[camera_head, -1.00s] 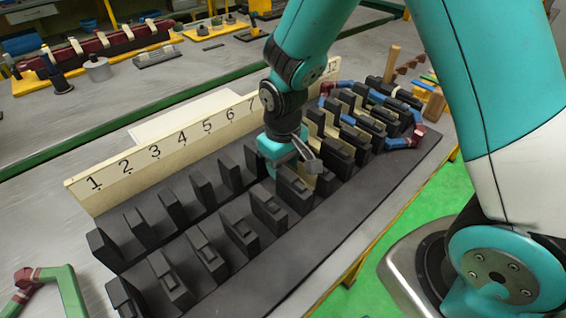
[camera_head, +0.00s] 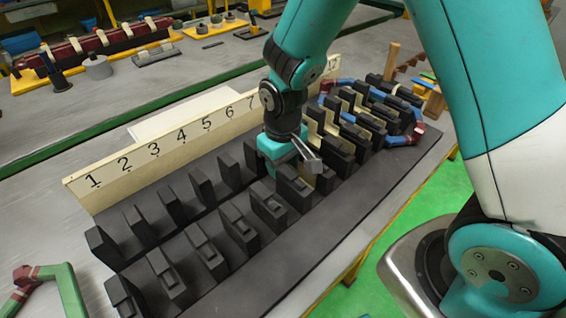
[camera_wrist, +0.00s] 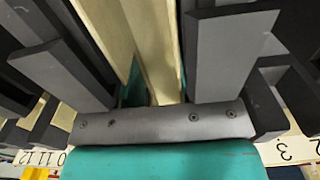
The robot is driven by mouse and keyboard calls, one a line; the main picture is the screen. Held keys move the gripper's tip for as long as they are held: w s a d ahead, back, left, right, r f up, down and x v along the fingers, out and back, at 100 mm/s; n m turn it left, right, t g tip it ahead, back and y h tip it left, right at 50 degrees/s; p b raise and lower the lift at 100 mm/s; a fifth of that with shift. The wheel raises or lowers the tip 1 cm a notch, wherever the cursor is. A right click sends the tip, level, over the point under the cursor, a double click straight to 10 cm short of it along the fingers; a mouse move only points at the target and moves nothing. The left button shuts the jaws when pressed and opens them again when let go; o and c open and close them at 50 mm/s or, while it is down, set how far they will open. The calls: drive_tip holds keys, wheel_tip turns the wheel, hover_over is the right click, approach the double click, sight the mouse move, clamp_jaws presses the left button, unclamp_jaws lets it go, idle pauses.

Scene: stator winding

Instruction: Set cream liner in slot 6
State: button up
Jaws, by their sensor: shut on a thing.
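In the wrist view, my gripper (camera_wrist: 156,82) is shut on a cream liner (camera_wrist: 145,35), a long pale folded strip between the teal fingers. The liner lies between dark teeth on both sides. Its far end is out of view, so I cannot tell how deep it sits. In the head view, the gripper and arm hide the held liner and the slot below it.
A cream number board (camera_head: 150,153) runs behind the block; 1 to 7 are readable. Left slots look empty. Beyond my gripper, slots hold cream liners, with blue and dark red coil parts (camera_head: 405,138). A green and red coil piece (camera_head: 45,285) lies at front left.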

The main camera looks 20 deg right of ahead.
drive_tip(key=shift+f, duration=0.3)
drive_tip(key=o, duration=0.8)
drive_tip(key=shift+r, duration=0.2)
drive_tip(key=shift+r+p, duration=0.65)
drive_tip(key=shift+p, duration=0.05)
wheel_tip(320, 180, up, 8)
drive_tip(key=p, duration=0.6)
drive_tip(key=shift+f, duration=0.25)
